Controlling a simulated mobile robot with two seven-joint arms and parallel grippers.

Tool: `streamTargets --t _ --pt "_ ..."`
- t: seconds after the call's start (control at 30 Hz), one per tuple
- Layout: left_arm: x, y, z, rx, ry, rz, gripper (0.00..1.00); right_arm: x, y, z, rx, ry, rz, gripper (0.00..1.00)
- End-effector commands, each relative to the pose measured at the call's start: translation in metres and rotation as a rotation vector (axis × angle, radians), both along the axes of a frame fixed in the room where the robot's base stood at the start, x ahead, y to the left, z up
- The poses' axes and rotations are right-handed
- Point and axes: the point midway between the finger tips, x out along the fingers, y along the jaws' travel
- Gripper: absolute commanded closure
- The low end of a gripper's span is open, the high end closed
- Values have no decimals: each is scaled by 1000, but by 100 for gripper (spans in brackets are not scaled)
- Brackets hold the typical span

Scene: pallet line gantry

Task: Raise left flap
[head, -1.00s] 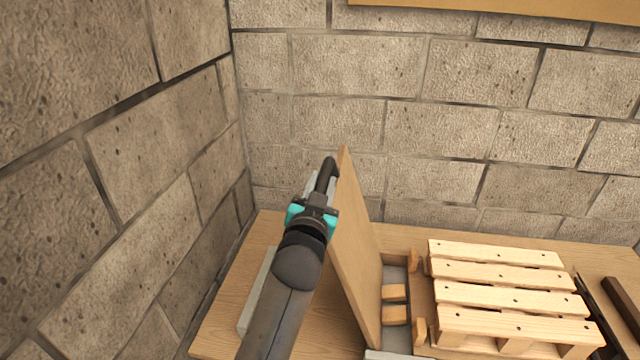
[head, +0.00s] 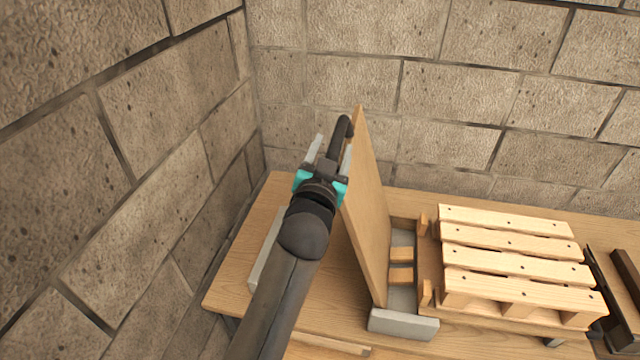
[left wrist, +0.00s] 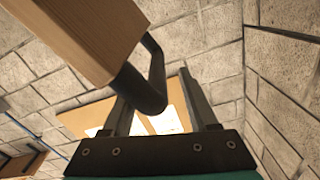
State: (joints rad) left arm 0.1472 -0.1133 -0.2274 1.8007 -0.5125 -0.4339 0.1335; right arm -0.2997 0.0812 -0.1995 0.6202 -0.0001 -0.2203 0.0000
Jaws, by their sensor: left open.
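The left flap (head: 368,205) is a wooden panel standing nearly upright on its edge, left of the pallet. A black curved handle (head: 341,132) sits on its left face near the top. My left gripper (head: 332,147) is beside that face, with its two grey fingers spread open around the handle. In the left wrist view the handle (left wrist: 152,82) shows between the open fingers, nearer the left one, and the flap's edge (left wrist: 85,35) is at upper left. Whether a finger touches the handle I cannot tell. My right gripper is out of view.
A slatted wooden pallet (head: 515,245) lies right of the flap on the wooden table (head: 235,270). A grey block (head: 403,323) is at the flap's near foot. Dark bars (head: 625,275) lie at far right. Block walls (head: 170,140) close the left and back.

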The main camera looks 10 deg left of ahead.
Motion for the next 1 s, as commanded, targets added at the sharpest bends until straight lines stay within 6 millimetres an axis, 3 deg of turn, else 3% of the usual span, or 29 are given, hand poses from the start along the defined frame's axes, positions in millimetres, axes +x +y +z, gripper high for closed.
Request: streamTargets --t 0.6,0.8,1.0 --pt "-106 3 -2 0 4 -1 41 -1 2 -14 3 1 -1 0" --pt "-124 4 -2 2 4 0 41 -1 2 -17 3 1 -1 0" --pt "-130 4 -1 3 3 0 41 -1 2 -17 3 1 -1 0"
